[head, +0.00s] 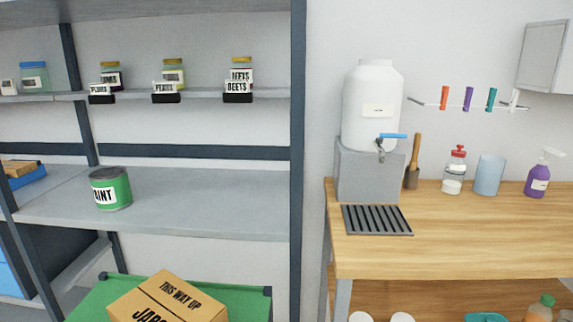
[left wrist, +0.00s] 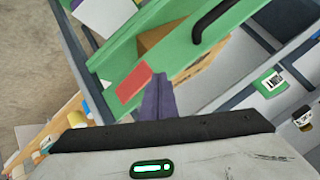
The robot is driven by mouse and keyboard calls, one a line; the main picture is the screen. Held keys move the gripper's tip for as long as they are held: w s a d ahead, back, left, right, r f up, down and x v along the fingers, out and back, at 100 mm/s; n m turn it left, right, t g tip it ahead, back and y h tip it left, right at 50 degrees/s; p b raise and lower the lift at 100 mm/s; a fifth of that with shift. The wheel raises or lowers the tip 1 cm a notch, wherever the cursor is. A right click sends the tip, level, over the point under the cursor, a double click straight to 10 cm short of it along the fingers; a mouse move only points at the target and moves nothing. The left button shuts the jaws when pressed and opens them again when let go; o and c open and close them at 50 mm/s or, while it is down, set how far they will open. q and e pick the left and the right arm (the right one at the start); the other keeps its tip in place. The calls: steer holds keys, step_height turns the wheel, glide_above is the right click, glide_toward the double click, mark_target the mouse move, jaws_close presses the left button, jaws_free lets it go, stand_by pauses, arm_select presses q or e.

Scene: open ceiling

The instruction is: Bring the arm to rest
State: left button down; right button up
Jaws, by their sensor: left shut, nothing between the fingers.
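My left gripper (left wrist: 158,100) shows only in the left wrist view. Its dark fingers are together, with nothing visible between them. Behind the fingers in that view is a green cart (left wrist: 185,62) with a black handle (left wrist: 213,20). A red patch (left wrist: 133,83) shows beside the fingertips; I cannot tell what it is. Neither arm shows in the head view, and my right gripper is in neither view.
A green cart top (head: 251,303) bears a cardboard box (head: 165,302) below the grey shelf (head: 220,208). The shelf holds a green paint can (head: 110,188); jars stand above. At right, a wooden table (head: 450,235) carries a water dispenser (head: 371,105) and bottles.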

arm_select(q)
steer(key=s+d+f+n+g+h, duration=0.15)
steer(key=s+f+g, duration=0.25)
steer(key=s, duration=0.4)
steer(key=s+f+n+g, duration=0.3)
steer(key=s+f, duration=0.1)
steer(key=s, duration=0.4)
steer(key=w+d+f+t+h, duration=0.1)
steer(key=w+d+f+t, duration=0.1)
steer(key=f, duration=0.3)
steer(key=w+d+f+t+h+p, duration=0.1)
steer(key=w+d+f+t, duration=0.1)
steer(key=d+f+t, duration=0.1)
steer(key=shift+w+d+f+m, duration=0.25)
steer(key=shift+d+f+m, duration=0.1)
steer(key=shift+d+f, duration=0.45)
steer(key=shift+a, duration=0.2)
